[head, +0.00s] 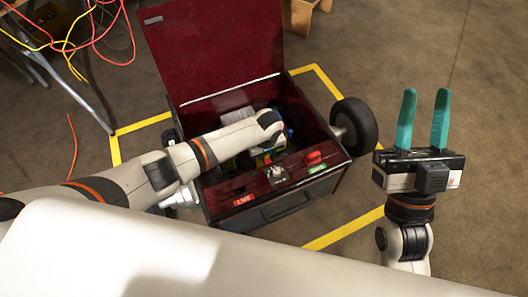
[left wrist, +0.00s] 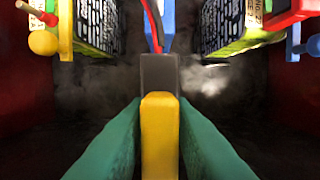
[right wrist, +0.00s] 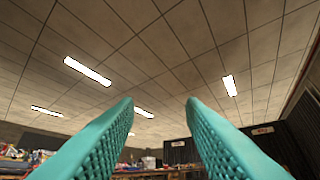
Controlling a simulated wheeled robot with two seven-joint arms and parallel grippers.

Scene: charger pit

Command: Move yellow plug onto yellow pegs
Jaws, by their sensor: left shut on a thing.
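My left arm reaches into the open dark red box (head: 330,178) in the head view; its own wrist hides its fingers there. In the left wrist view my left gripper (left wrist: 160,115) is shut on the yellow plug (left wrist: 160,135), one green finger on each side. A dark grey block (left wrist: 159,75) and a blue part with red and black wires (left wrist: 160,30) lie just beyond the plug. A yellow ball-ended part (left wrist: 43,42) shows at the upper left; I cannot tell whether it is a yellow peg. My right gripper (head: 425,95) is open and empty, outside the box at the right.
Patterned dark blocks (left wrist: 98,25) flank the plug on both sides, with red and blue parts at upper right. The box's front ledge has a red switch (head: 313,157) and a LIVE label (head: 244,200). A black wheel (head: 355,127) stands right of the box.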

